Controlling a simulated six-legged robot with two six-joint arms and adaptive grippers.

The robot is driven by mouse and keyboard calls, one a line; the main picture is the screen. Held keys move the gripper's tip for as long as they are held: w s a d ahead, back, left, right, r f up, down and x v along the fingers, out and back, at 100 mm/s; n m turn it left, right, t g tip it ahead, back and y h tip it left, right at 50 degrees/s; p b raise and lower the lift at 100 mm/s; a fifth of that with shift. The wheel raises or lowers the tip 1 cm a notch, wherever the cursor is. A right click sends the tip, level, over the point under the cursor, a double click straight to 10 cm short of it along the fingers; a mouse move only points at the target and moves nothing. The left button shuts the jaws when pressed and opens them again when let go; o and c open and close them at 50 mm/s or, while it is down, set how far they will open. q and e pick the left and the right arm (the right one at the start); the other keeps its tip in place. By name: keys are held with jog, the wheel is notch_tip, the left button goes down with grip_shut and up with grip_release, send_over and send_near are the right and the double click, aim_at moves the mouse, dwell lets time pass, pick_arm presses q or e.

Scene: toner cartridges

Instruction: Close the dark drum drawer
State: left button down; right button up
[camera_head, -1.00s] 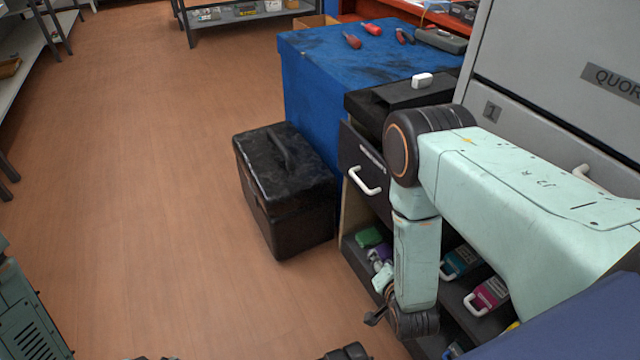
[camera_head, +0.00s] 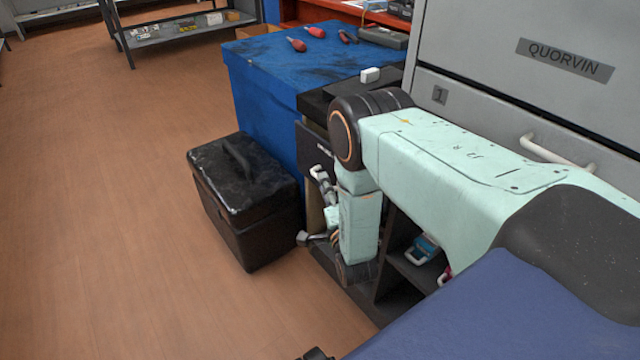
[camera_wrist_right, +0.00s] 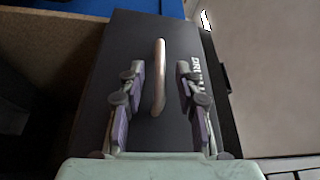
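The dark drum drawer (camera_wrist_right: 145,40) fills the middle of the right wrist view, with pale lettering partly hidden by a finger. Its pale bar handle (camera_wrist_right: 160,82) runs up and down in that view. My right gripper (camera_wrist_right: 160,70) is open, one finger on each side of the handle, with gaps to both. In the head view, a strip of the drawer front (camera_head: 310,148) shows left of my right arm, and my right gripper (camera_head: 322,182) is in front of it. My arm hides the rest, and I cannot tell how far the drawer stands out.
A black case (camera_head: 245,200) stands on the floor just left of the drawer. A blue-covered table (camera_head: 260,75) is behind it. A large grey machine (camera_head: 480,60) rises at the right. Toner cartridges (camera_head: 422,250) sit on a low shelf. Floor at left is clear.

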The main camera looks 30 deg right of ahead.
jog(key=shift+b+x, duration=0.4)
jog(key=shift+x, duration=1.15)
jog(key=shift+a, duration=0.1)
jog(key=shift+w, duration=0.1)
grip_shut()
